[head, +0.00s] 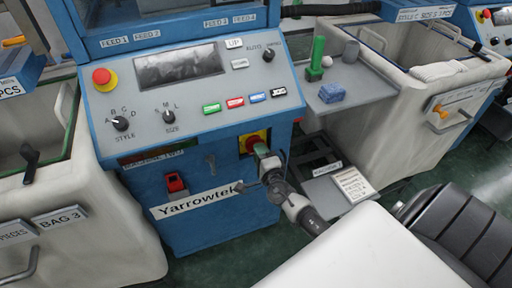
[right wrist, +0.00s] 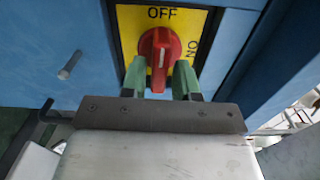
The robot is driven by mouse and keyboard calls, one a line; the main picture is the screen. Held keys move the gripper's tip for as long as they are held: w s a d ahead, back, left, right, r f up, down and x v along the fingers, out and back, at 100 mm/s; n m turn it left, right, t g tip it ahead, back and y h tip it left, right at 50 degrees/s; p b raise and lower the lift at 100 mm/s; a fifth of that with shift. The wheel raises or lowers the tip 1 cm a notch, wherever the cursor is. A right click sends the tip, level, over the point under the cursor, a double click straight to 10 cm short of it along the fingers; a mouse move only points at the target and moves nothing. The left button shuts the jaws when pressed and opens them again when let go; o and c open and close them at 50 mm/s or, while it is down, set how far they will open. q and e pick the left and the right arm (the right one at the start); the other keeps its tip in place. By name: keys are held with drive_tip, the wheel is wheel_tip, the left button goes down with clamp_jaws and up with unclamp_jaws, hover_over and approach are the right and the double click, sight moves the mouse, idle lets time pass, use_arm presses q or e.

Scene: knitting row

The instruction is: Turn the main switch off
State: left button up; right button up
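The main switch (right wrist: 161,50) is a red rotary knob on a yellow plate (right wrist: 128,22) on the blue machine's front. In the right wrist view its white mark points up to the word OFF; ON is at the right. In the head view the plate (head: 247,144) is partly hidden by my right gripper (head: 262,149). The green fingers of my right gripper (right wrist: 160,79) stand apart, one on each side of the knob's lower part. A gap shows between them, and I cannot tell whether they touch the knob. My left gripper is not in view.
The panel above has a red stop button (head: 104,79), dials and several coloured buttons. A grey shelf (head: 358,98) and a fabric bin (head: 385,130) stand right.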

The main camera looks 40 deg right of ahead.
drive_tip(key=p+v, duration=0.1)
drive_tip(key=v, duration=0.5)
idle(0.4)
idle(0.3)
drive_tip(key=s+f+m+g+p, duration=0.1)
drive_tip(key=s+f+m+g, duration=0.25)
drive_tip(key=f+m, duration=0.35)
drive_tip(key=s+a+f+m+g+y, duration=0.1)
drive_tip(key=s+f+m+g, duration=0.1)
drive_tip(key=s+f+m, duration=0.45)
drive_tip(key=s+f+m+g+p, duration=0.1)
drive_tip(key=s+f+m+g, duration=0.2)
drive_tip(key=f+m, duration=0.55)
drive_tip(key=s+a+f+m+g+y, duration=0.1)
drive_tip(key=s+a+f+m+g, duration=0.1)
drive_tip(key=s+m, duration=0.6)
drive_tip(key=s+a+f+m+g+y+p, duration=0.1)
drive_tip(key=s+a+f+m+g, duration=0.2)
drive_tip(key=s+f+m, duration=0.3)
drive_tip(key=s+a+f+m+g+y+p, duration=0.1)
drive_tip(key=s+a+f+m+g, duration=0.2)
drive_tip(key=s+m, duration=0.9)
drive_tip(key=shift+a+f, duration=0.7)
drive_tip(key=shift+f, duration=0.2)
drive_tip(key=shift+o, duration=0.4)
drive_tip(key=shift+s, duration=0.1)
